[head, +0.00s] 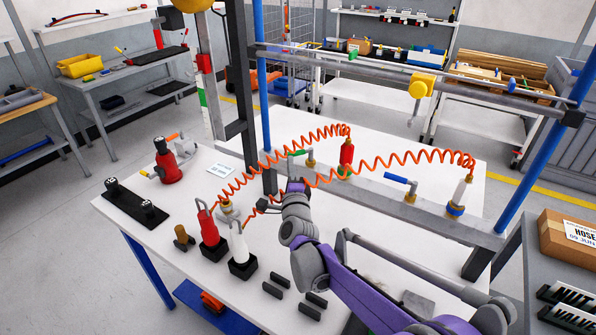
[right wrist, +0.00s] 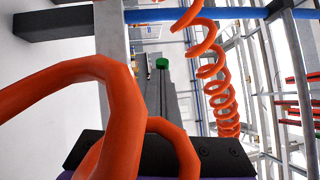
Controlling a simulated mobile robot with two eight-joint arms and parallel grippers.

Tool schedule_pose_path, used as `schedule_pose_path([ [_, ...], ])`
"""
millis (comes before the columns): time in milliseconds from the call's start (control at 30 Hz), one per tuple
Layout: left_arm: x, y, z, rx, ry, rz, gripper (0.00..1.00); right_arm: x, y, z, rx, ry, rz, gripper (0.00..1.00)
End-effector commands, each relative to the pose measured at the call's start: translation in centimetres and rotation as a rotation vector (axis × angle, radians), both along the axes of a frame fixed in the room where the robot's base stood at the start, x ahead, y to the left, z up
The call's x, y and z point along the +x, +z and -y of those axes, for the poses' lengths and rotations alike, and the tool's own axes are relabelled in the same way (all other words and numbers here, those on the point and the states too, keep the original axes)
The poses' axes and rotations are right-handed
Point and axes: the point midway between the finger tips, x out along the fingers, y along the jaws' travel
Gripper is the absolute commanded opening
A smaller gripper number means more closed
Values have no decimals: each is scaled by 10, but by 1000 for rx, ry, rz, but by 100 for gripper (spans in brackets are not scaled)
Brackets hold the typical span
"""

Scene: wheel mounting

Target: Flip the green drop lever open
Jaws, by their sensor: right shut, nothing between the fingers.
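The green drop lever (head: 297,153) sticks out to the left of a small brass valve (head: 310,163) on the grey crossbar. A small green round shape (right wrist: 162,63) in the right wrist view, just past the fingers, may be the lever's end. My right gripper (head: 296,185) is just below and in front of the lever in the head view; contact cannot be told. It is shut and empty. In the right wrist view, orange hose loops (right wrist: 95,75) cross in front of the gripper and partly hide it. My left gripper is not in view.
Coiled orange hoses (head: 395,160) hang along the crossbar (head: 425,211). A blue lever (head: 397,179) sits to the right on the same bar. Red and white tools (head: 208,228) stand in black holders on the white table (head: 150,235), left of my arm.

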Motion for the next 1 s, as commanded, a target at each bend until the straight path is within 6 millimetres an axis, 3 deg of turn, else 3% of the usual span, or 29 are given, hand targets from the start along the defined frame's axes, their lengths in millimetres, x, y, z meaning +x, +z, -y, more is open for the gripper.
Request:
schedule_pose_path([
  [600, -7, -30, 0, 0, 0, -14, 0, 28, -2, -24, 0, -137, -1, 0],
  [767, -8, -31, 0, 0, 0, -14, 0, 40, -1, -31, 1, -279, -2, 0],
  [1000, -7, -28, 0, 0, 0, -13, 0, 56, 0, -32, 1, -272, 0, 0],
])
